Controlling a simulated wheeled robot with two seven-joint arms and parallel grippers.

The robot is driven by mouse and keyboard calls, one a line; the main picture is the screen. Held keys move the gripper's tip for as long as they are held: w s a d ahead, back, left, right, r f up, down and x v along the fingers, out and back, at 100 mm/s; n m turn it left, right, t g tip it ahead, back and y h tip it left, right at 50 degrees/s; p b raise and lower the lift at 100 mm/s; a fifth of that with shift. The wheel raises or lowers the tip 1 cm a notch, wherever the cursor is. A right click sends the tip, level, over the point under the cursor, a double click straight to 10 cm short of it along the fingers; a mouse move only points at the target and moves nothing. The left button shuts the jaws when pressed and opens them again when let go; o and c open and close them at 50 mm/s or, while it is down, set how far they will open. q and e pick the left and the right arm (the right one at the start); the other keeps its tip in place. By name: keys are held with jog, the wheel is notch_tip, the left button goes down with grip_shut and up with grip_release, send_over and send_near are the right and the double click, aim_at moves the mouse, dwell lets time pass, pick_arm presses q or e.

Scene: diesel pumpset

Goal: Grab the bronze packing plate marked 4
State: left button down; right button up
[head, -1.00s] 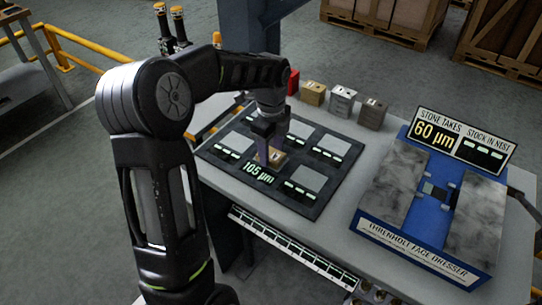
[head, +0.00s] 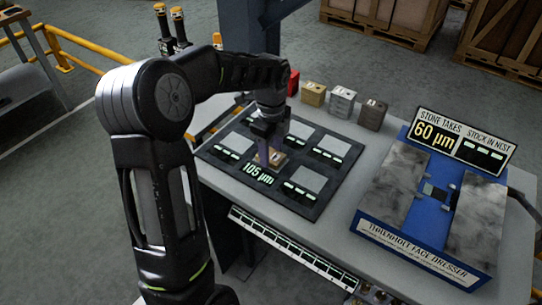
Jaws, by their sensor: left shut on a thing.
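My left gripper (head: 268,148) points down over the dark mat and is shut on a small bronze plate (head: 278,162). The plate is at the front middle of the mat, just behind the green 105 µm readout. The fingers hide part of the plate, and its marking is too small to read. I cannot tell whether the plate touches the mat. My right gripper is not in view.
The dark mat (head: 320,207) has several grey pads with lit green bars. Small blocks, red, tan (head: 313,93), silver (head: 342,102) and dark brown (head: 373,115), stand along the table's back edge. A blue face dresser (head: 415,250) with two grey slabs stands at right.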

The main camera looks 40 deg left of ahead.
aim_at(271, 155)
pick_arm(q)
jog(key=shift+r, duration=0.15)
notch_tip(271, 155, up, 10)
dwell(0.5)
